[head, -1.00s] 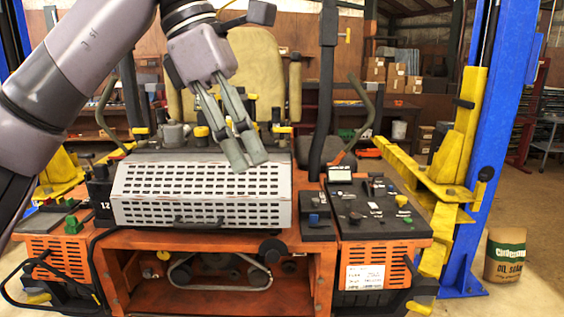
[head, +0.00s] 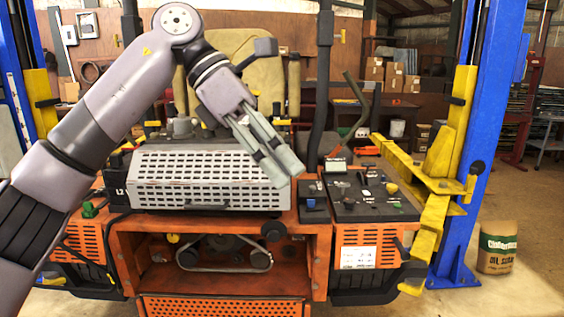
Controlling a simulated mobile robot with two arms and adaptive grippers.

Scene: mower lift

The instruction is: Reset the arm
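My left arm comes in from the left side of the head view, bent at a grey elbow high up. My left gripper (head: 287,172) points down and to the right, in front of the right end of the white perforated cover (head: 205,178) on the orange mower (head: 222,220). Its two grey fingers lie close together side by side, and nothing shows between them. Whether the fingertips touch the cover cannot be told. My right gripper is not in view.
A black control panel (head: 366,196) with knobs and levers is right of the cover. A blue lift post (head: 487,130) with a yellow lift arm (head: 427,177) stands at the right. A paper sack (head: 497,248) stands on the open floor at the far right.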

